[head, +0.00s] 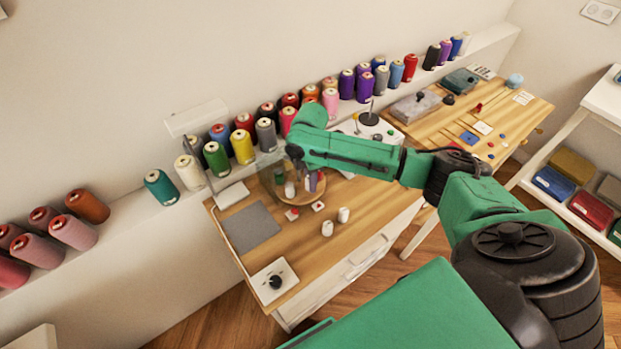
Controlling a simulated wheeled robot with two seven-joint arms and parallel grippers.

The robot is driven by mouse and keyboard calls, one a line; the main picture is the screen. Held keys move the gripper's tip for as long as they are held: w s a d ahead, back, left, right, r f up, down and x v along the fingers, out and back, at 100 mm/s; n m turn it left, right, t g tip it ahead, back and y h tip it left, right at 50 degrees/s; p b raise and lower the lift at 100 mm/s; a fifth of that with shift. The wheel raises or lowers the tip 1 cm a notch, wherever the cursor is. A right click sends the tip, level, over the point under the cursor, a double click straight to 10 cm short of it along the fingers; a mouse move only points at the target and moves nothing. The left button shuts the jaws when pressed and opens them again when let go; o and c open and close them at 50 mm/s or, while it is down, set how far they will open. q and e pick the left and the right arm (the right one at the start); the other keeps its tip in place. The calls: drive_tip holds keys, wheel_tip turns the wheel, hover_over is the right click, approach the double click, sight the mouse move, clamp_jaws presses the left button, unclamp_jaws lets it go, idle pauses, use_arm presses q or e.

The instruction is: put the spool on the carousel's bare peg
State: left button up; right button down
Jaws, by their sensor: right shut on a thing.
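My right arm reaches in from the lower right to the carousel. My right gripper (294,160) points down over it, small and partly hidden by its own green wrist. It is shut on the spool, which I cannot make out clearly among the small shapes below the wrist. The carousel (297,199) is a round wooden stand on the table, with several small spools, white, purple and red among them, standing on it. Its bare peg cannot be picked out, as my wrist covers its back. My left gripper is out of view.
Two white spools (343,214) stand on the wooden table (300,243) in front of the carousel. A grey mat (252,226) lies to its left. A white pad with a black knob (274,281) is at the front left corner. Large thread cones (242,147) line the ledge behind.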

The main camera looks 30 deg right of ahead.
drive_tip(key=shift+f, duration=0.4)
drive_tip(key=shift+f, duration=0.15)
drive_tip(key=shift+f, duration=0.45)
drive_tip(key=c, duration=0.6)
unclamp_jaws()
